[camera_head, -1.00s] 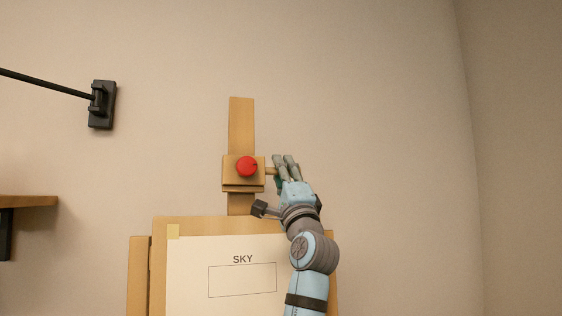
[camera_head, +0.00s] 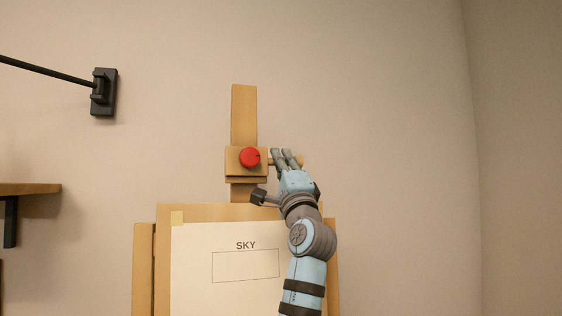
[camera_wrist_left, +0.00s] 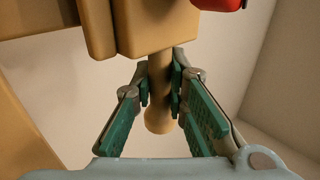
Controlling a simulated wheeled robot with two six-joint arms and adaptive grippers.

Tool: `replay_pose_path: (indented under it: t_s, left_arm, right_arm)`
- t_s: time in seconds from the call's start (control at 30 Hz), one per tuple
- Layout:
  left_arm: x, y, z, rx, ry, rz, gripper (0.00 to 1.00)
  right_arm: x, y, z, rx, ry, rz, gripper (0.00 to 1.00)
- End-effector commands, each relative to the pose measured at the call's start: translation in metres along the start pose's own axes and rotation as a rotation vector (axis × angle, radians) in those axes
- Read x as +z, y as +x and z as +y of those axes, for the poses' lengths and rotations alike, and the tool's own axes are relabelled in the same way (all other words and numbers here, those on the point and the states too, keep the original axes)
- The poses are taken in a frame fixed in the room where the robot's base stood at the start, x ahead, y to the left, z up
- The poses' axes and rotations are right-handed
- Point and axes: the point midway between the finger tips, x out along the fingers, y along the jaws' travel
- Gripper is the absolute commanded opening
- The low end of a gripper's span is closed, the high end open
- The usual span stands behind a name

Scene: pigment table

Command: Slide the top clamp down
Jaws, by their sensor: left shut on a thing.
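The top clamp (camera_head: 234,162) is a wooden block with a red knob (camera_head: 249,157) around the easel's upright mast (camera_head: 244,112). It sits a little above the top edge of the drawing board (camera_head: 190,211). A wooden peg handle sticks out from its right side. My left gripper (camera_head: 284,158) is right of the clamp and shut on that handle. In the left wrist view, the handle (camera_wrist_left: 159,118) passes between the green pads of the left gripper (camera_wrist_left: 160,85), and the clamp block (camera_wrist_left: 150,25) is just beyond. My right gripper is not in view.
A sheet (camera_head: 200,240) marked SKY is on the board, behind my left forearm. A black wall bracket with a rod (camera_head: 104,92) is at the upper left. A wooden shelf (camera_head: 28,189) is at the left edge. The wall right of the easel is clear.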

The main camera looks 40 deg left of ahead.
Motion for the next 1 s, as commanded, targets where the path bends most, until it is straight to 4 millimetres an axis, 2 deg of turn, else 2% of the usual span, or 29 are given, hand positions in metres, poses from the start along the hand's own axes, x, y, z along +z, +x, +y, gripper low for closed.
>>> replay_pose_path:
  t_s: [0.03, 0.2, 0.53, 0.57, 0.7, 1.0]
  left_arm:
    - [-0.001, -0.011, 0.013, 0.003, 0.0, 0.002, 0.0]
    - [-0.002, -0.035, 0.037, 0.004, 0.001, 0.002, 0.0]
    - [-0.002, -0.037, 0.04, 0.004, 0.001, 0.002, 0.0]
    - [-0.002, -0.037, 0.04, 0.004, 0.001, 0.002, 0.15]
    - [-0.002, -0.037, 0.039, 0.004, 0.0, 0.001, 0.34]
    - [-0.002, -0.037, 0.039, 0.004, 0.001, 0.001, 0.34]
  right_arm:
    - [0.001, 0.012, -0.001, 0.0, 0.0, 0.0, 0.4]
    - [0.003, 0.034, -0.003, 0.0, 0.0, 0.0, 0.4]
    - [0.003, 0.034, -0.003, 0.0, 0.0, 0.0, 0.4]
    - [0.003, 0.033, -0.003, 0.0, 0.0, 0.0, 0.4]
    - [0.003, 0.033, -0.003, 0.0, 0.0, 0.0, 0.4]
    - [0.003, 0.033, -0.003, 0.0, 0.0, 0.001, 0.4]
